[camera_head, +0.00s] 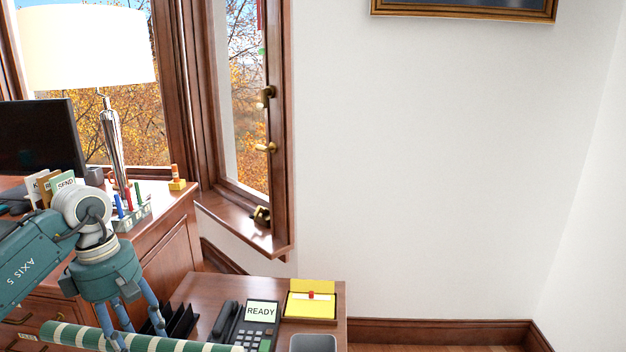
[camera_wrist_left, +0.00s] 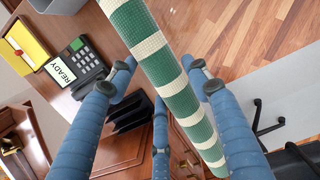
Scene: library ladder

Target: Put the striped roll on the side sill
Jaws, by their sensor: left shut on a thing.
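The striped roll (camera_head: 68,336), green with cream bands, lies nearly level along the bottom edge of the head view, and its left end is near the picture's lower left. My left gripper (camera_head: 134,338) points down and is shut on the roll from above. In the left wrist view the roll (camera_wrist_left: 172,88) runs diagonally between the blue fingers of my left gripper (camera_wrist_left: 160,75). My right gripper is not in view.
A low side table holds a phone (camera_head: 252,325) with a READY screen, a yellow note box (camera_head: 311,300) and a black file rack (camera_head: 181,322). The desk on the left carries a lamp (camera_head: 111,140), a monitor (camera_head: 38,135) and a pen holder (camera_head: 133,214).

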